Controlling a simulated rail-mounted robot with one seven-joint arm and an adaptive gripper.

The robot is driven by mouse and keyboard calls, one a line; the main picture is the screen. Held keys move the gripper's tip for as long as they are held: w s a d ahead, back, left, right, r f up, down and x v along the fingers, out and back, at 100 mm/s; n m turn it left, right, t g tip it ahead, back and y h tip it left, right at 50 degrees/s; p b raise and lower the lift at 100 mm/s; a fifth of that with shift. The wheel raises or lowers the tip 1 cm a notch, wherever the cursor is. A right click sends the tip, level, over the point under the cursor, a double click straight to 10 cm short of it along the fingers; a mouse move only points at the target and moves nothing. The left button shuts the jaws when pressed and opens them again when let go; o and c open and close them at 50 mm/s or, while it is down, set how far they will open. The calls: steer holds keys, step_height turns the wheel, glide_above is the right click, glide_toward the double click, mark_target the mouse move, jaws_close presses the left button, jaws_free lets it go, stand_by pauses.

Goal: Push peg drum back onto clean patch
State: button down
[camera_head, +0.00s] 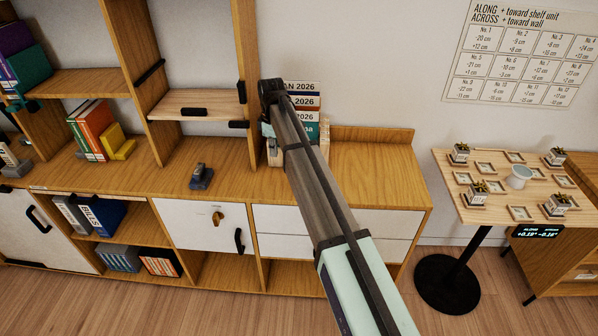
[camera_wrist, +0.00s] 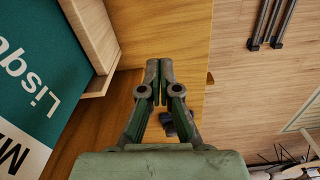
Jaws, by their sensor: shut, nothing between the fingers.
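My gripper (camera_wrist: 160,82) is shut and empty in the wrist view, over the wooden sideboard top near its edge. In the head view my arm crosses the sideboard (camera_head: 365,172) and its end by the upright cards cannot be made out clearly. A small dark object (camera_head: 201,177) with a raised top sits on the sideboard left of my arm. I cannot tell whether it is the peg drum. No clean patch can be made out. A dark shape behind the fingers in the wrist view is partly hidden and unclear.
Upright printed cards (camera_head: 306,88) stand beside my arm; a teal printed panel (camera_wrist: 38,75) is close left in the wrist view. Colored books (camera_head: 90,128) stand on the left.

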steer(key=shift+n, duration=0.5)
steer(key=f, duration=0.2)
steer(key=d+f+p, duration=0.1)
steer(key=f, duration=0.2)
steer(key=f+p, duration=0.1)
steer(key=f, duration=0.2)
steer(key=shift+w+d+f, duration=0.15)
steer(key=shift+w+f, duration=0.05)
steer(key=d, duration=0.1)
steer(key=d+p, duration=0.1)
steer(key=d, duration=0.1)
steer(key=shift+s+f+p, duration=0.15)
steer(key=shift+f+p, duration=0.1)
steer(key=shift+p, duration=0.15)
steer(key=shift+d+f, duration=0.15)
steer(key=shift+d, duration=0.35)
